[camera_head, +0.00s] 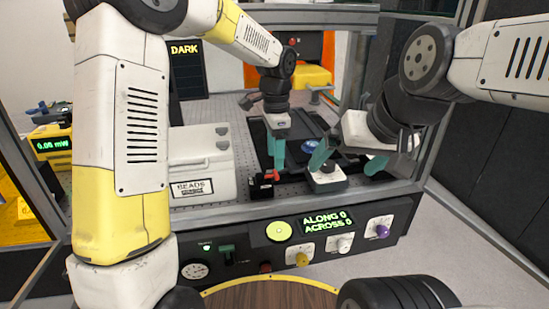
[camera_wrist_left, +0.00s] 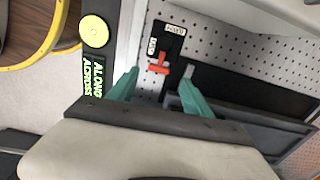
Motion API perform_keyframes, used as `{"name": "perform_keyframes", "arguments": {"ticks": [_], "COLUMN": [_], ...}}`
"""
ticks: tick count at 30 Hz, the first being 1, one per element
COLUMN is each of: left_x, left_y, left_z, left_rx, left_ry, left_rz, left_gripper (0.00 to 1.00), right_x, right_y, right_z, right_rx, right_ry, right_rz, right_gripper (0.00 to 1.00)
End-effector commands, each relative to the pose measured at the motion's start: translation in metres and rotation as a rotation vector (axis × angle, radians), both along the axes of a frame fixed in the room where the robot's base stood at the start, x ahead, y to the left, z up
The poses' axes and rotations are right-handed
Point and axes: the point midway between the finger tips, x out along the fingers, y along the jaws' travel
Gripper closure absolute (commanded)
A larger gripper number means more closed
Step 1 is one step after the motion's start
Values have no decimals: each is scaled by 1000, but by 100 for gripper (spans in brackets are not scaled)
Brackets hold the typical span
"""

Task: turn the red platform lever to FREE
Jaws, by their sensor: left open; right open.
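The red platform lever (camera_head: 271,176) sits on a small black block (camera_head: 262,188) at the front of the perforated bench. In the left wrist view the lever (camera_wrist_left: 158,68) is a red T-like handle on the black block (camera_wrist_left: 168,45), with two small white labels too small to read surely. My left gripper (camera_head: 277,153) is open just above the lever. In the left wrist view its teal fingers (camera_wrist_left: 157,90) stand apart on either side of the lever, not closed on it. My right gripper (camera_head: 347,162) is open and empty, to the right, near a white box with a black knob.
The white box with the black knob (camera_head: 327,180) stands right of the lever. A white BEADS case (camera_head: 202,170) stands to its left. The front panel (camera_head: 300,240) below carries knobs, a gauge and a green display. A metal frame edge (camera_head: 290,208) runs along the bench front.

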Motion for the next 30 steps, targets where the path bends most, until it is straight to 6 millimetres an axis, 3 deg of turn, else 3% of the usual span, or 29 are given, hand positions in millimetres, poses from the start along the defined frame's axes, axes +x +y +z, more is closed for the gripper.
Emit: {"name": "perform_keyframes", "arguments": {"ticks": [6,20,26,30], "left_x": [0,-4,-34,-71], "left_y": [0,5,43,79], "left_z": [26,35,72,97], "left_rx": [-1,-4,-46,-112], "left_ry": [0,-9,-91,-165], "left_rz": [-1,22,226,450], "left_gripper": [42,42,42,42], "right_x": [0,0,0,0], "right_y": [0,0,0,0], "right_z": [0,0,0,0], "right_rx": [0,0,0,0], "right_ry": [0,0,0,0], "right_rz": [0,0,0,0], "right_gripper": [5,5,5,5]}}
